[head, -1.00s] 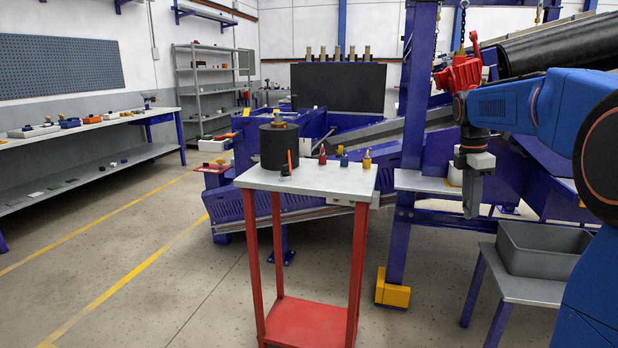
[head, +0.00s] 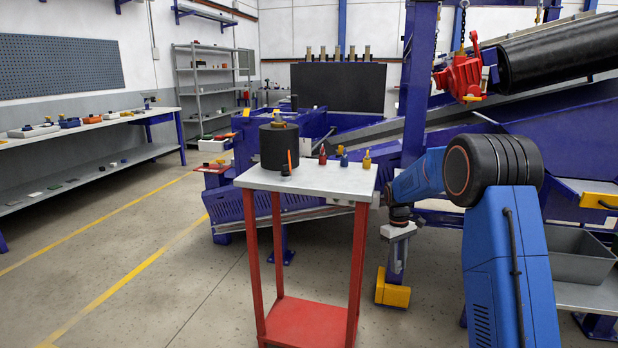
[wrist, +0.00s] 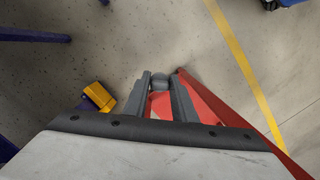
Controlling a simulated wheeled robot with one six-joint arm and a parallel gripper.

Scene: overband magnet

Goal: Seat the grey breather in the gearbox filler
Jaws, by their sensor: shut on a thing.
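My gripper (head: 397,266) points down just right of the red-legged cart, in front of a blue post, with its wrist below the cart top's level. In the wrist view its two grey fingers (wrist: 161,90) are shut on a small rounded grey piece (wrist: 160,82), which looks like the grey breather. In the head view this piece is too small to make out. A black drum (head: 279,148) with a brass-coloured fitting on top stands on the cart top (head: 335,182). I cannot tell which part is the gearbox filler.
Small red (head: 323,155), blue (head: 344,159) and yellow (head: 367,160) pieces stand on the cart's right half. A small black knob (head: 285,171) and an orange stick are by the drum. A grey bin (head: 578,255) is at right. Floor left of the cart is clear.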

